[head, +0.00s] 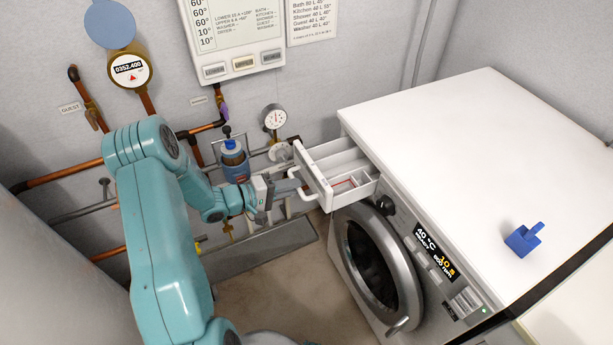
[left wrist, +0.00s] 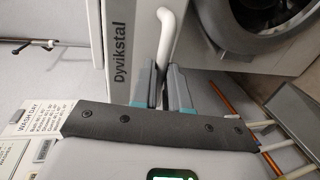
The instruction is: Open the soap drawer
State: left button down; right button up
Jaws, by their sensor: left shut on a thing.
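The white soap drawer (head: 345,167) stands pulled out from the upper left of the washing machine's front in the head view. Its inside compartments show, one with a red line. My left gripper (head: 285,187) is at the drawer's front, shut on the white bar handle (head: 300,193). In the left wrist view the handle (left wrist: 166,42) runs down between the fingers of the left gripper (left wrist: 163,88), beside the drawer front (left wrist: 119,45) marked "Dyvikstal". My right gripper is not in view.
The washing machine (head: 440,110) has a round door (head: 375,260) below the drawer. A blue scoop (head: 524,239) lies on its top. Pipes, a gauge (head: 274,117) and a blue-capped filter (head: 233,160) line the wall close to my left arm. Floor (head: 280,290) shows clear below.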

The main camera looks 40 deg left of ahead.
pick_arm(q)
jog(key=shift+v, duration=0.75)
jog(key=shift+a+f, duration=0.1)
jog(key=shift+f, duration=0.05)
jog(key=c, duration=1.1)
grip_release()
jog(key=v, duration=1.6)
jog(key=shift+s, duration=0.1)
jog(key=shift+a, duration=0.1)
jog(key=shift+f, duration=0.1)
